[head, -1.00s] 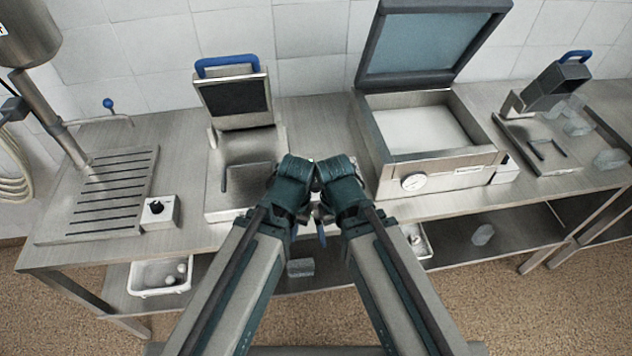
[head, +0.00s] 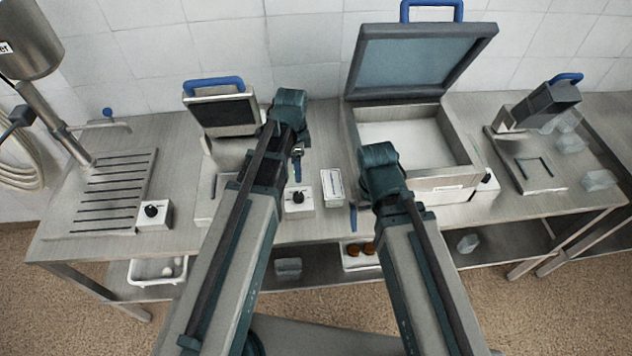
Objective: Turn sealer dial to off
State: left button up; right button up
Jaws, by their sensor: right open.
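Three dial boxes stand on the steel bench. A white box with a black dial (head: 298,198) sits at the middle front, a similar one (head: 153,213) at the left, and one (head: 487,183) at the right of the open-lidded chamber machine (head: 447,183). I cannot tell from the picture which dial is the sealer's, and the dial settings are too small to read. My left gripper (head: 297,170) hangs just above and behind the middle dial box, apparently apart from it; its jaws are unclear. My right gripper (head: 353,215) is open and empty at the bench's front edge, in front of the chamber machine.
A blue-handled press (head: 222,112) stands behind my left arm. A small labelled box (head: 333,188) is close right of the middle dial box. A tray device (head: 550,105) and clear containers (head: 598,180) are at the right. White bins (head: 157,272) are on the lower shelf.

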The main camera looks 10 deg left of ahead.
aim_at(299, 194)
pick_arm(q)
jog(key=f+b, duration=1.3)
jog(key=b, duration=0.1)
jog(key=shift+w+f, duration=0.2)
jog(key=shift+f, duration=0.2)
jog(key=shift+r, duration=0.1)
grip_shut()
